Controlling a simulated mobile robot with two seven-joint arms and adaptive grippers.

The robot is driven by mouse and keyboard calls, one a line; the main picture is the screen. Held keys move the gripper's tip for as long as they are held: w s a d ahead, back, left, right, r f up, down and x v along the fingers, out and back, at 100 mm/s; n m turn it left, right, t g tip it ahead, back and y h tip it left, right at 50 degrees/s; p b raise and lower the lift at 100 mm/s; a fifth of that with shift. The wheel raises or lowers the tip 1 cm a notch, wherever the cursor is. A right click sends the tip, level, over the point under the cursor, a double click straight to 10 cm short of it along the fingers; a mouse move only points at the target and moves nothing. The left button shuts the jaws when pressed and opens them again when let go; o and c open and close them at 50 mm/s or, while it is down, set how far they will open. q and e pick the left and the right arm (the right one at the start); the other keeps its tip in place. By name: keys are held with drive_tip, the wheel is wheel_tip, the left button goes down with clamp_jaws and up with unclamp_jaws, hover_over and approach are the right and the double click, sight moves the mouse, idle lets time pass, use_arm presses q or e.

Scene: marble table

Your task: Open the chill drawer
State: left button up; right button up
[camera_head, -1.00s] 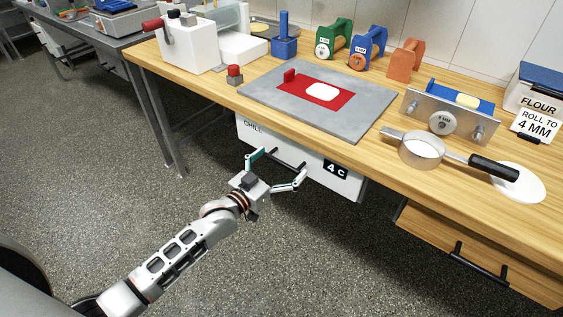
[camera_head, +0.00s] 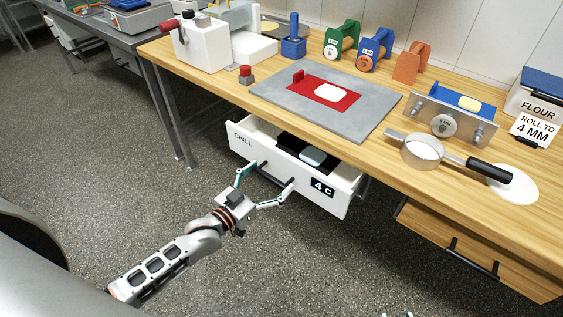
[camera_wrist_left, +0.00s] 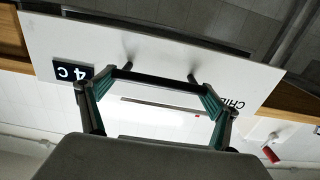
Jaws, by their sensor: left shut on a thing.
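The white chill drawer (camera_head: 298,180), marked CHILL and 4 C, stands out from under the wooden table, partly open. Inside it lies a black tray or insert with a pale block (camera_head: 313,156) on it. My left gripper (camera_head: 266,178) is at the drawer front, shut on the black bar handle (camera_wrist_left: 160,84). In the left wrist view its two teal-lined fingers (camera_wrist_left: 155,98) are at the two ends of the bar, and the white drawer front (camera_wrist_left: 200,58) shows upside down.
A closed wooden drawer (camera_head: 445,245) is at the right. The table (camera_head: 385,165) carries a grey slab (camera_head: 370,103), a metal ring pan (camera_head: 422,150) and several coloured tools above the drawer. The floor in front of the drawer is clear.

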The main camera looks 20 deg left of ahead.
use_arm(q)
drive_tip(key=p+v, duration=0.6)
drive_tip(key=v, duration=1.7)
drive_tip(key=shift+s+p, duration=0.25)
drive_tip(key=shift+p, duration=0.05)
use_arm(e)
wheel_tip(320, 180, up, 7)
drive_tip(key=shift+a, duration=0.15)
use_arm(q)
drive_tip(key=shift+r, duration=0.1)
use_arm(e)
drive_tip(key=shift+r, duration=0.1)
use_arm(q)
drive_tip(key=o, duration=1.4)
use_arm(e)
drive_tip(key=shift+w+r, duration=0.1)
use_arm(q)
drive_tip(key=shift+s+a, duration=0.1)
